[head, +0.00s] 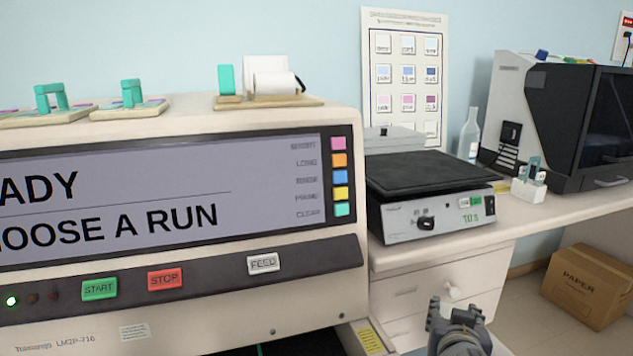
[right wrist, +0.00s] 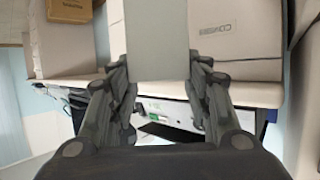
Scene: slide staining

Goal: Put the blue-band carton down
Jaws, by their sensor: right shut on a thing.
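My right gripper (head: 458,312) is low in the head view, in front of the drawers under the counter. In the right wrist view its two fingers (right wrist: 160,98) are closed on the sides of a plain grey box-shaped thing (right wrist: 157,40), which I take to be the blue-band carton. No blue band shows on the face I see. The held thing cannot be made out in the head view. My left gripper is not in view.
The staining machine (head: 180,335) fills the left. A brown paper box (head: 588,285) is on the floor at right.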

